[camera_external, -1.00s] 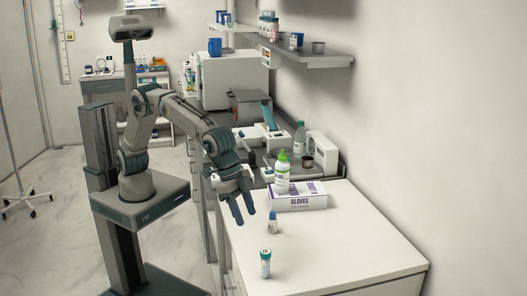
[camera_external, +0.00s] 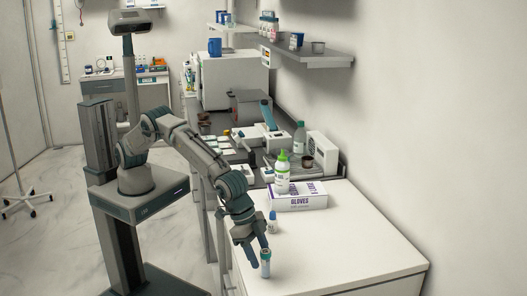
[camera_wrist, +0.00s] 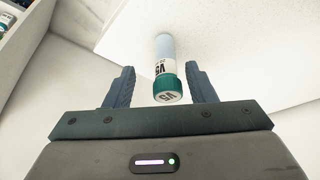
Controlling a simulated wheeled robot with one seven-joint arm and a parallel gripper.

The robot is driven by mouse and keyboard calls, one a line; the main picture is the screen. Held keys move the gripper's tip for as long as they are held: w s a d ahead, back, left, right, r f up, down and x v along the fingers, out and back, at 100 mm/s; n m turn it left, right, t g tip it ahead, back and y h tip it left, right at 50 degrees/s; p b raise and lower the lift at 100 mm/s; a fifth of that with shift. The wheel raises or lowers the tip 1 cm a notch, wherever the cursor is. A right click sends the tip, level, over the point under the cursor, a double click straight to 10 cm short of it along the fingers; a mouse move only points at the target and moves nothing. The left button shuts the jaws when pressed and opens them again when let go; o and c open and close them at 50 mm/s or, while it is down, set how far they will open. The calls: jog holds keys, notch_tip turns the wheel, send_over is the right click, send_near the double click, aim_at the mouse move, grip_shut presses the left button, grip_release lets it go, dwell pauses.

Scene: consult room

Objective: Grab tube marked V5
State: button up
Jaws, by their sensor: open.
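The tube marked V5 (camera_wrist: 164,68) has a teal cap with lettering on top and a pale label. My gripper (camera_wrist: 160,88) is open, with one finger on each side of the tube's capped end. Gaps show between the tube and both fingers in the wrist view. In the external view my gripper (camera_external: 259,257) is low over the counter at the tube (camera_external: 266,264), and a finger overlaps the tube's left side.
A small blue-capped bottle (camera_external: 273,224) stands just behind the tube, close to my gripper. A gloves box (camera_external: 298,203) and a green-capped bottle (camera_external: 282,176) are farther back. The counter to the right of the tube is clear. A wall bounds the right side.

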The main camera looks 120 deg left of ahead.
aim_at(265, 262)
jog(key=x, duration=0.1)
jog(key=p+x, duration=0.1)
jog(key=x, duration=0.1)
jog(key=shift+w+a+f, duration=0.1)
jog(key=shift+a+f, duration=0.1)
jog(key=shift+a, duration=0.15)
jog(key=shift+w+f+p, duration=0.2)
jog(key=shift+f+p, duration=0.15)
jog(key=shift+f, duration=0.25)
jog(key=c, duration=1)
